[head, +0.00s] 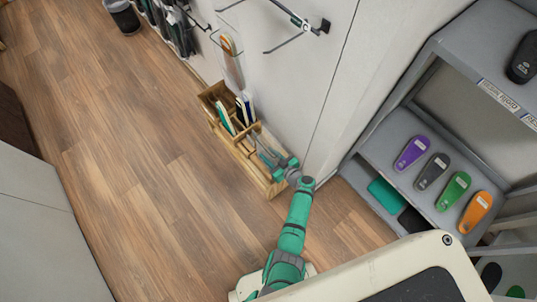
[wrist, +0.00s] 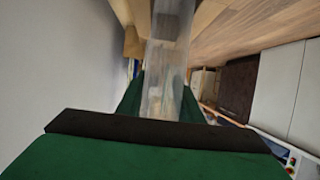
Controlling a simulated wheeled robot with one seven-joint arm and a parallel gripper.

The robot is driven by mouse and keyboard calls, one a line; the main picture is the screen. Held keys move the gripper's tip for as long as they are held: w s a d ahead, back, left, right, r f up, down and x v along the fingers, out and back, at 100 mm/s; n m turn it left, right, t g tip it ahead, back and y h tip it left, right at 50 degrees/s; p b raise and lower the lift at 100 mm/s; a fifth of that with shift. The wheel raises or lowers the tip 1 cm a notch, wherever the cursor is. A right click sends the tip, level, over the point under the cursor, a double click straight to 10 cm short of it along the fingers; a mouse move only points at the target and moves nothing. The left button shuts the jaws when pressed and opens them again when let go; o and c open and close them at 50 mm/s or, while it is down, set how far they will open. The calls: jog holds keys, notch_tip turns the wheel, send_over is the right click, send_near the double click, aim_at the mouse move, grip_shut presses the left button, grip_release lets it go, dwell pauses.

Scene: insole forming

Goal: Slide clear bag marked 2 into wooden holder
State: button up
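The wooden holder (head: 213,98) stands on the floor against the white wall in the head view. It has compartments, and several upright items stand in its far part. My gripper (head: 266,150) is over the near part of the holder. In the wrist view my gripper (wrist: 163,108) has its dark green fingers on both sides of a clear bag (wrist: 168,60) and appears shut on it. The bag extends away from the fingers. No number is readable on it, and its far end and relation to a compartment cannot be made out.
Another clear bag with an orange-edged item (head: 229,58) hangs by the wall above the holder. Wall hooks (head: 300,22) stick out nearby. A grey shelf (head: 385,130) with coloured insoles stands at right. The wooden floor (head: 130,130) left of the holder is clear.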

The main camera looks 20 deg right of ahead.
jog(key=o, duration=0.4)
jog(key=shift+o, duration=0.2)
jog(key=shift+s, duration=0.1)
jog(key=v, duration=1)
jog(key=shift+s+r, duration=0.25)
jog(key=shift+s, duration=0.05)
jog(key=shift+d, duration=0.15)
